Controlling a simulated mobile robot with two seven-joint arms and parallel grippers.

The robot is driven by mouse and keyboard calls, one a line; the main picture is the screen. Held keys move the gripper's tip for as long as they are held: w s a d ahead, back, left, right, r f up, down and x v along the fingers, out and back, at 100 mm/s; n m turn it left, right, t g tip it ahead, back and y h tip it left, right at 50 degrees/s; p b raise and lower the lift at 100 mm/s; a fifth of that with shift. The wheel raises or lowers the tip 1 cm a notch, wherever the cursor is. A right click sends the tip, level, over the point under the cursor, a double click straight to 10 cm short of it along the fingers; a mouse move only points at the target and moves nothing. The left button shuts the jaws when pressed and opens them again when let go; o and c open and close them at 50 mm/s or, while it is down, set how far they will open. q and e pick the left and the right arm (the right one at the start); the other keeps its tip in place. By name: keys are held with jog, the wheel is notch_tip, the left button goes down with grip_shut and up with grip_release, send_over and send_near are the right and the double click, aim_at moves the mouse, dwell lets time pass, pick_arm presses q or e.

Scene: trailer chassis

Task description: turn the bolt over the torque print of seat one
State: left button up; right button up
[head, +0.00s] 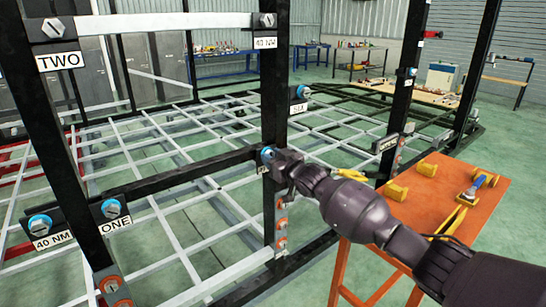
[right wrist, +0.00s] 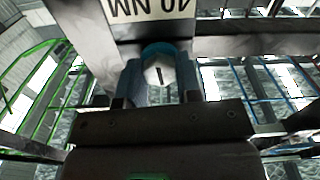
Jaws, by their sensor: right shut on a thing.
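My right gripper (head: 279,162) is at the middle black post, shut on a bolt (head: 267,153) with a blue collar. In the right wrist view the bolt's grey head (right wrist: 160,74), with a dark slot mark, sits between the two fingers. An upside-down 40 NM print (right wrist: 150,8) shows beside it there. In the head view, the print under this bolt is mostly hidden. At left, a ONE print (head: 116,224) lies under one blue-collared bolt (head: 110,208), and a 40 NM print (head: 52,241) under another (head: 39,225). My left gripper is out of view.
A TWO print (head: 57,61) and a 40 NM print (head: 265,42) are higher up, under plain grey bolts. An orange table (head: 440,205) with yellow pieces and tools stands right, near my arm. Black posts and a pale floor grid surround the gripper.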

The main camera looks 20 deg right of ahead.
jog(key=shift+d+r+n+p, duration=0.1)
jog(key=shift+n+p, duration=0.1)
jog(key=shift+n, duration=1.2)
jog(key=shift+a+r+n+p, duration=0.1)
jog(key=shift+n+p, duration=0.15)
jog(key=shift+n, duration=1.15)
jog(key=shift+d+r+n+p, duration=0.1)
jog(key=shift+n+p, duration=0.1)
jog(key=shift+n, duration=1.2)
jog(key=shift+w, duration=0.1)
jog(key=o, duration=0.9)
jog(key=v, duration=1)
jog(key=shift+s+f+p, duration=0.15)
jog(key=shift+s+p, duration=0.1)
jog(key=shift+p, duration=0.15)
jog(key=shift+d, duration=0.1)
